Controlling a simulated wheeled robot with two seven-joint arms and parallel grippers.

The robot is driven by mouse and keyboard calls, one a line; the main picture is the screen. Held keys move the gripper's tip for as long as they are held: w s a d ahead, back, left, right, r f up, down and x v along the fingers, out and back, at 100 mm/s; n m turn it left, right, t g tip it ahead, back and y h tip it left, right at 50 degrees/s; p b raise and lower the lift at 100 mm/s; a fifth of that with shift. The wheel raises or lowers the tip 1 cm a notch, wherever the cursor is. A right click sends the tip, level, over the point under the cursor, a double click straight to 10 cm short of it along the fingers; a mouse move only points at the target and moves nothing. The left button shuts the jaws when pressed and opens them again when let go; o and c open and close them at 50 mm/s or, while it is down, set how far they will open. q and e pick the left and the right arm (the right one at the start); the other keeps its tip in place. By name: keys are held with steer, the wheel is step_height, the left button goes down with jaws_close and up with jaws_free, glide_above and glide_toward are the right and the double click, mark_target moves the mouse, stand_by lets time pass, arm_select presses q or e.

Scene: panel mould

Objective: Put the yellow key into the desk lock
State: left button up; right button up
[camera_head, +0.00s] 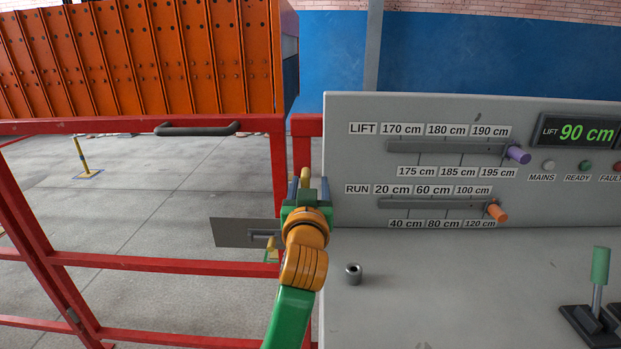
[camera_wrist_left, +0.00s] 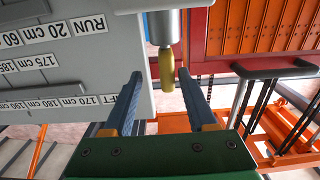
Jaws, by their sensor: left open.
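The yellow key (camera_wrist_left: 167,72) shows in the left wrist view, its far end against a grey cylinder (camera_wrist_left: 165,25). I cannot tell whether they touch. My left gripper (camera_head: 306,186) is at the desk's left edge in the head view. In the wrist view its two fingers (camera_wrist_left: 164,82) stand apart, with the key in line with the gap between their tips and not clamped. In the head view a small yellow piece shows at the fingers; most of that spot is hidden. The desk lock (camera_head: 353,275), a short grey cylinder with a dark opening, stands on the desk, right of the gripper.
The grey panel (camera_head: 350,180) with sliders rises behind the desk top (camera_head: 430,290). A green-handled lever (camera_head: 600,266) stands at the right. Red rails (camera_head: 170,264) and a grey plate (camera_head: 232,232) lie left of the gripper. The desk between lock and lever is clear.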

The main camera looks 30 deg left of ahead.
mark_target(305, 171)
arm_select(q)
steer(key=x, duration=0.1)
steer(key=p+x, duration=0.1)
steer(key=x, duration=0.1)
steer(key=a+p+x, duration=0.1)
steer(key=x, duration=0.1)
steer(key=shift+s+r, duration=0.15)
steer(key=shift+r, duration=0.15)
steer(key=shift+w+a+f, duration=0.2)
steer(key=shift+w+f, duration=0.05)
steer(key=shift+w, duration=0.1)
steer(key=shift+s+d+r, duration=0.1)
steer(key=c, duration=0.7)
jaws_close()
